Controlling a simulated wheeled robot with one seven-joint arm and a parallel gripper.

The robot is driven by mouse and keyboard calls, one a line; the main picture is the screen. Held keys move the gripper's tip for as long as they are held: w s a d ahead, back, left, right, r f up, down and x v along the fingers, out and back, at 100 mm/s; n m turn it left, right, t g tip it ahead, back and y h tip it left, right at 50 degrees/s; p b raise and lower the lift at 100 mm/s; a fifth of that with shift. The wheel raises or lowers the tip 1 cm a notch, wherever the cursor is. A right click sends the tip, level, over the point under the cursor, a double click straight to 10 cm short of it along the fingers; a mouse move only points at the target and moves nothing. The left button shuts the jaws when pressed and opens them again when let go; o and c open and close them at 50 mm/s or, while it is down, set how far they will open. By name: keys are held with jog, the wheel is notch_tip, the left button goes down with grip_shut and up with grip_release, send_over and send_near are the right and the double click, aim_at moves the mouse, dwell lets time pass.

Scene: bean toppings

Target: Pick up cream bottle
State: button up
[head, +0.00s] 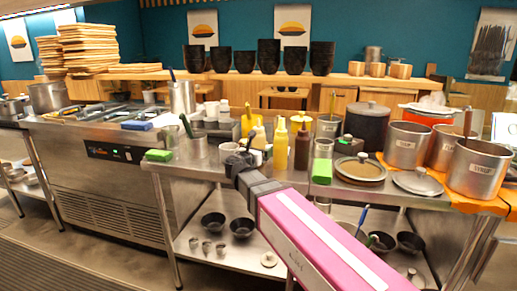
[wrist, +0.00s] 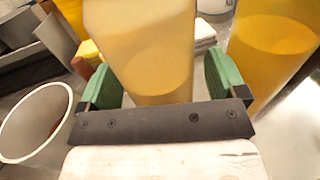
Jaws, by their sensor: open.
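The cream bottle (wrist: 140,45), pale and partly see-through, stands between the two green finger pads of my gripper (wrist: 158,85) in the wrist view. The pads are spread on either side of it; whether either one touches it I cannot tell. In the head view the cream bottle (head: 259,134) is on the steel counter, its lower part hidden by my gripper (head: 242,158). A yellow bottle (wrist: 275,50) stands close on the right in the wrist view; it also shows in the head view (head: 281,146).
A brown bottle (head: 302,147) stands right of the yellow one. A white cup (wrist: 35,122) is close on the left in the wrist view. Steel soup pots (head: 407,145) and lids crowd the counter's right.

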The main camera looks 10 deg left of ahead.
aim_at(255, 143)
jog(key=c, duration=0.8)
jog(key=shift+r, duration=0.1)
jog(key=shift+r, duration=0.8)
notch_tip(255, 143, up, 2)
jog(key=shift+r, duration=0.2)
jog(key=s+a+r, duration=0.1)
jog(key=a+r, duration=0.1)
jog(key=a, duration=0.1)
jog(key=s+a+r, duration=0.1)
jog(key=a+r, duration=0.1)
jog(key=a, duration=0.2)
jog(key=s+a+r, duration=0.2)
jog(key=a, duration=0.2)
jog(key=shift+r, duration=0.4)
jog(key=shift+o, duration=0.9)
jog(key=shift+c, duration=0.3)
